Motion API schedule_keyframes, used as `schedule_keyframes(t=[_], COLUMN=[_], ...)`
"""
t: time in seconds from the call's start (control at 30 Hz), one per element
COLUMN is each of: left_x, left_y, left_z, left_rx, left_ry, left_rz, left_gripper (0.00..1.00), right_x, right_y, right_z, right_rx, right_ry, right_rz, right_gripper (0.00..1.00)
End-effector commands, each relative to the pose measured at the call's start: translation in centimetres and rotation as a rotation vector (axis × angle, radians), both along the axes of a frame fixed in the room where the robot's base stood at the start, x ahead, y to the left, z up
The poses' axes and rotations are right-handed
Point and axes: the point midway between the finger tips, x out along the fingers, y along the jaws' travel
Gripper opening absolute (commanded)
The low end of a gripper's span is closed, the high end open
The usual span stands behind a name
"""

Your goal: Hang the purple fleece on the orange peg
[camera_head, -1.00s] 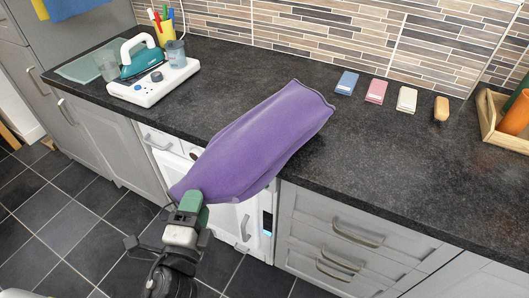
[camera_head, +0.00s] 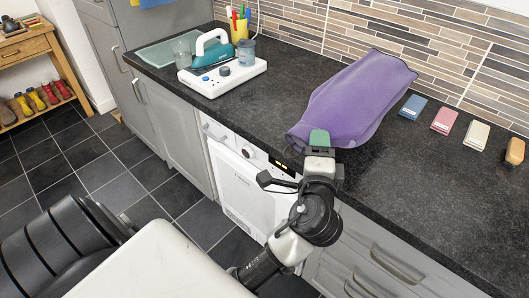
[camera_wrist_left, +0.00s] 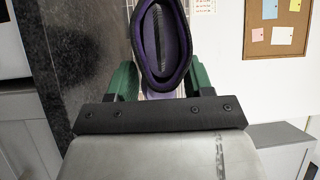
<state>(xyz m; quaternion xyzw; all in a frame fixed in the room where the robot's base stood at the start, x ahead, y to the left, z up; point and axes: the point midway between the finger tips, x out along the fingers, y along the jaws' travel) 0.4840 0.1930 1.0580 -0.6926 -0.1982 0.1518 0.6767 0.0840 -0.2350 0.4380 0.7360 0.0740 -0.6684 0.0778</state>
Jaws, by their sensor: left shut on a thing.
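I cannot tell whether the fleece touches the worktop. The orange peg is not in view. My right gripper is not in view.
A wooden rack with boots (camera_head: 35,97) stands at far left. Tiled floor (camera_head: 100,160) is open there.

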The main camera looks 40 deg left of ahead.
Motion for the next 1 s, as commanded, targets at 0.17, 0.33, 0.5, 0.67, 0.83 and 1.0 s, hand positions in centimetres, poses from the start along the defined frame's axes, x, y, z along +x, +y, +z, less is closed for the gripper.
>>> schedule_keyframes(t=[0.17, 0.33, 0.5, 0.67, 0.83, 1.0], left_x=[1.1, 2.7, 4.1, 4.6, 4.7, 4.7], left_y=[2.7, 6.3, 9.1, 10.4, 10.6, 10.5], left_z=[-1.5, -3.8, -5.8, -6.6, -8.5, -10.3], left_rx=[0.009, 0.008, 0.004, 0.001, 0.003, 0.002], left_ry=[0.000, 0.000, -0.001, -0.003, 0.001, -0.001], left_rz=[0.004, 0.003, 0.001, 0.000, 0.000, 0.001], left_gripper=[0.15, 0.15, 0.15, 0.15, 0.15, 0.15], right_x=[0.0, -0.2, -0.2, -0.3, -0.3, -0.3], right_y=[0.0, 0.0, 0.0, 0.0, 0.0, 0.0], right_z=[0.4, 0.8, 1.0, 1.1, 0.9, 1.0], right_rx=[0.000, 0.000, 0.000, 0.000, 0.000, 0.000], right_ry=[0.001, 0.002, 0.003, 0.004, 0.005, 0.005], right_rz=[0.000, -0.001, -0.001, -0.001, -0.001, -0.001], right_gripper=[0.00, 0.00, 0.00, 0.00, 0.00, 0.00])
